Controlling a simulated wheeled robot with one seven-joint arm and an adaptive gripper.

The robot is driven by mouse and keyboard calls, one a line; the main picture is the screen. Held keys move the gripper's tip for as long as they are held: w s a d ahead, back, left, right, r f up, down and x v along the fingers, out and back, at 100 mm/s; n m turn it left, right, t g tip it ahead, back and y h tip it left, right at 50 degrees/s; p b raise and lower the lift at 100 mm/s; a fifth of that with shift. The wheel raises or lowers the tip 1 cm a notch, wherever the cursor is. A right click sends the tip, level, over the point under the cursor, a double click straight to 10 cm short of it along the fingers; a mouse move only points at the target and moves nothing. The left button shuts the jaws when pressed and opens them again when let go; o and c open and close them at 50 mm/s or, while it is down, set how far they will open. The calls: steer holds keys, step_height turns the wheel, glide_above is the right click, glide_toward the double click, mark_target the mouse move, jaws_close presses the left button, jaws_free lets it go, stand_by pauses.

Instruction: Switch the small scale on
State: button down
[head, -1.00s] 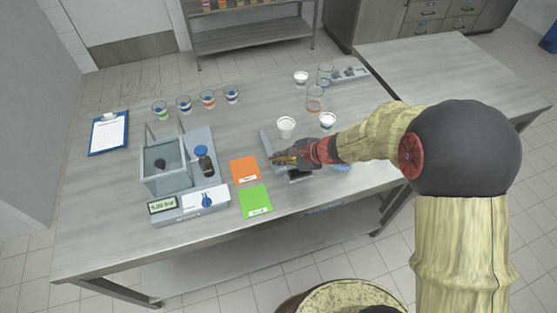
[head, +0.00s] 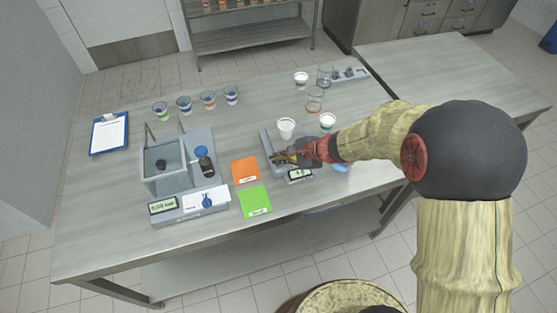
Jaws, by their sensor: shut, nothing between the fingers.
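The small scale (head: 266,142) is a grey device on the table, right of the orange card. Its small display (head: 300,175) at the front is lit pale green with a dark mark I cannot read. My gripper (head: 276,158) is shut and empty over the scale, its tips near the scale's left side. The gripper and wrist hide much of the scale's top, and I cannot tell whether the tips touch it. No switch on the scale can be made out.
A larger balance (head: 180,213) with a glass box stands to the left. An orange card (head: 245,170) and a green card (head: 255,201) lie between the scales. White cups (head: 286,127) and (head: 328,121) stand close behind my gripper. A clipboard (head: 108,134) lies far left.

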step_height(320, 180, up, 6)
steer(key=p, duration=0.4)
stand_by(0.4)
stand_by(0.3)
